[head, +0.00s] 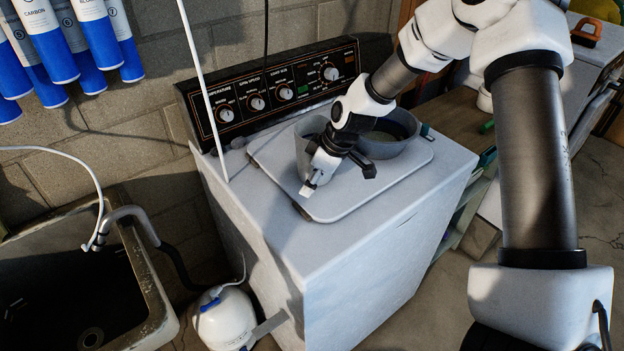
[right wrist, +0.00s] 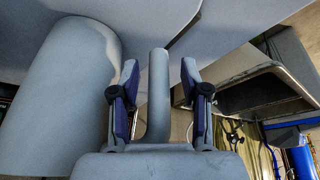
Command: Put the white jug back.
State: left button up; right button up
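The white jug (head: 303,150) stands on a pale tray (head: 390,183) on top of the washing machine, partly hidden behind my right gripper (head: 314,186). In the right wrist view the jug's body (right wrist: 60,95) is at the left, and its handle (right wrist: 158,90) rises between the two fingers of the right gripper (right wrist: 160,80). The fingers are open around the handle, with a gap on each side. My left gripper is not in view.
A grey round tub (head: 390,147) stands on the tray beside the jug, close to my right wrist. The control panel (head: 270,85) rises behind. A sink (head: 150,300) is at the left, with a white tank (head: 226,320) on the floor. The machine's front top is clear.

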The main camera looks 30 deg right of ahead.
jog(key=shift+r, duration=0.25)
jog(key=v, duration=1.2)
jog(key=shift+s+f, duration=0.1)
jog(key=shift+f, duration=0.05)
